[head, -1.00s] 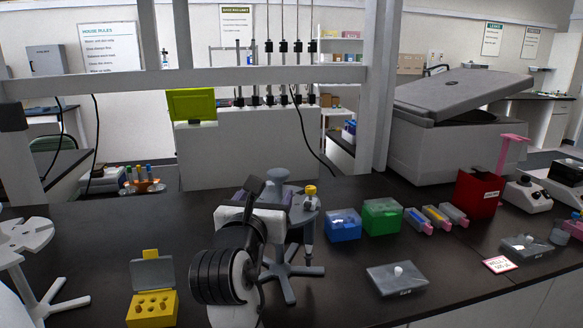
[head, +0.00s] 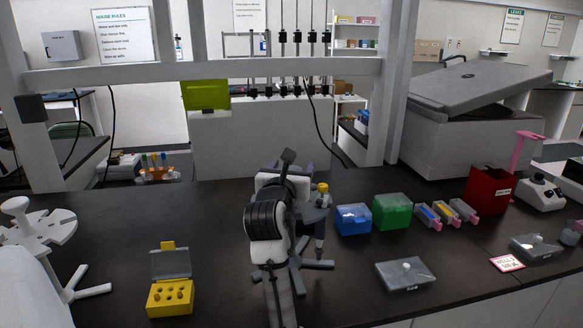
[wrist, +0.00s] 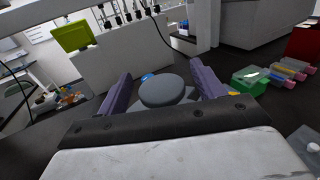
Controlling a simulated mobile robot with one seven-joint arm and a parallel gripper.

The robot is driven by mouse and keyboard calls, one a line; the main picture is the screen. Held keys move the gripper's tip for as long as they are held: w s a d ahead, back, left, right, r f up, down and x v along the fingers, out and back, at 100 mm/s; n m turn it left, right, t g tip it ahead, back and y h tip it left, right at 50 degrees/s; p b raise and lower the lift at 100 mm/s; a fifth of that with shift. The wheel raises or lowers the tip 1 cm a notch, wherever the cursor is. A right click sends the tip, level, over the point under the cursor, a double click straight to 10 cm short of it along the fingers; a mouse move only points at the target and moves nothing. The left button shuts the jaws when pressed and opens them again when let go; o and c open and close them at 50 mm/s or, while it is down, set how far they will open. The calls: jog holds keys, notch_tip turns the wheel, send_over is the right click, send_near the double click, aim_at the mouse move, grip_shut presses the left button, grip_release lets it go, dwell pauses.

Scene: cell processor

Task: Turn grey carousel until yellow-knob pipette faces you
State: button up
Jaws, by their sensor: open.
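The grey carousel (head: 316,265) stands on the bench just right of the middle, largely hidden behind my arm in the head view. Its legs and right side show. One pipette with a yellow knob (head: 321,188) hangs upright on its right side. In the wrist view the carousel's round grey top knob (wrist: 162,90) lies between the two purple fingers of my gripper (wrist: 160,69). The fingers are spread wide and apart from the knob at both sides. A bit of yellow knob (wrist: 232,94) shows beyond the right finger, and a small blue spot (wrist: 147,77) behind the top knob.
A white carousel (head: 35,228) stands at the far left. A yellow tube box (head: 170,298) is at front left. Blue (head: 353,219) and green (head: 392,211) boxes stand right of the grey carousel, with a clear-lidded box (head: 405,275) in front. Bare bench lies behind, to the left.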

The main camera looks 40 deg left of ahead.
jog(key=c, duration=1.4)
jog(key=shift+o, duration=0.2)
